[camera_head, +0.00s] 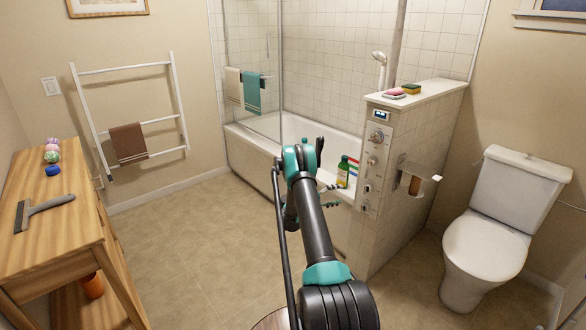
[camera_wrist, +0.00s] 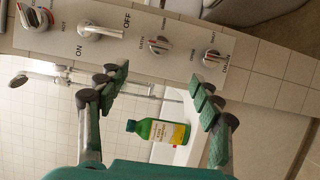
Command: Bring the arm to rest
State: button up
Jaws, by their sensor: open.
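My arm reaches forward from the bottom of the head view, and my gripper (camera_head: 334,195) is in front of the bathtub, near the left side of the tiled half wall. In the wrist view my gripper (camera_wrist: 160,88) has its two green-padded fingers wide apart, with nothing held between them. A green bottle with a yellow label (camera_wrist: 160,131) shows in the gap, beyond the fingers. The bottle (camera_head: 343,171) also shows in the head view on the tub rim, close to my gripper. My arm hides part of the tub front.
The half wall carries a control panel (camera_head: 374,160) with several knobs; its knobs (camera_wrist: 100,31) face the wrist camera. A toilet (camera_head: 487,245) stands at right. A wooden table (camera_head: 60,240) with a squeegee (camera_head: 45,209) is at left. The floor (camera_head: 190,240) between table and tub is clear.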

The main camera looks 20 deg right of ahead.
jog(key=s+a+r+t+y, duration=0.1)
jog(key=s+a+r+y, duration=0.3)
jog(key=s+a+r, duration=0.3)
jog(key=s+a+r+t+y, duration=0.2)
jog(key=s+a+r+y, duration=0.3)
jog(key=a+r, duration=0.3)
jog(key=s+a+y, duration=0.4)
jog(key=s+a, duration=0.6)
jog(key=s, duration=0.4)
jog(key=s+a+t+y, duration=0.1)
jog(key=s+a+y, duration=0.4)
jog(key=s+a, duration=0.6)
jog(key=s, duration=0.4)
jog(key=shift+a, duration=0.25)
jog(key=shift+s+r, duration=0.1)
